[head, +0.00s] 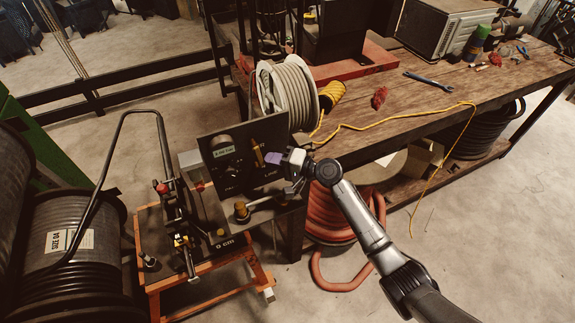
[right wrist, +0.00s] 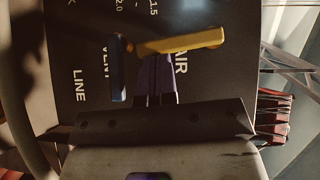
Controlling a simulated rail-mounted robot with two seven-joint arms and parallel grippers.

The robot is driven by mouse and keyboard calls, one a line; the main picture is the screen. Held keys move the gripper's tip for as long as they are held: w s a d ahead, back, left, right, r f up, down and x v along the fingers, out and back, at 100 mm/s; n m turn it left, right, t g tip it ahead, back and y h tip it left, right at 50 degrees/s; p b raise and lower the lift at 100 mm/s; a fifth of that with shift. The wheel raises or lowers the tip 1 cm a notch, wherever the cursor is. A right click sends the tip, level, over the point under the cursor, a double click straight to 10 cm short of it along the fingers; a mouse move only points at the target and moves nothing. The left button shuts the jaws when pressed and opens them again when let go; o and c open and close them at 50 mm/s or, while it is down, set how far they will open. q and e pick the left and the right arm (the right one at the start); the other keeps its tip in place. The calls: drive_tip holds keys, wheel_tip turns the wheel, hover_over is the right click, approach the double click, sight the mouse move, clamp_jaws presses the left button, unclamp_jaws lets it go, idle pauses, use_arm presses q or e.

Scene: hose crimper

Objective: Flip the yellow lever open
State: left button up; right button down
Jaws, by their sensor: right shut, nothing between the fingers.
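The yellow lever (head: 257,153) is on the dark control panel (head: 226,180) and stands roughly upright in the head view. In the right wrist view the yellow lever (right wrist: 190,40) lies across the picture, beside the "AIR" lettering. My right gripper (head: 273,158) has purple fingers and is just right of the lever. In the right wrist view its fingertips (right wrist: 157,62) are shut together and empty, right at the lever's side. I cannot tell whether they touch it. My left gripper is in neither view.
A blue lever (right wrist: 117,68) is beside the yellow one on the panel. A hose reel (head: 288,95) stands on the wooden bench (head: 420,110) behind. An orange-framed crimper stand (head: 205,270) is in front left, and a red hose coil (head: 335,215) lies below.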

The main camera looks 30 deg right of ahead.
drive_tip(key=shift+a+f+m+t+y+b, duration=0.3)
drive_tip(key=shift+a+m+b, duration=0.15)
drive_tip(key=shift+b, duration=0.4)
drive_tip(key=shift+r, duration=0.1)
drive_tip(key=w+d+b+v, duration=0.2)
drive_tip(key=v, duration=1.1)
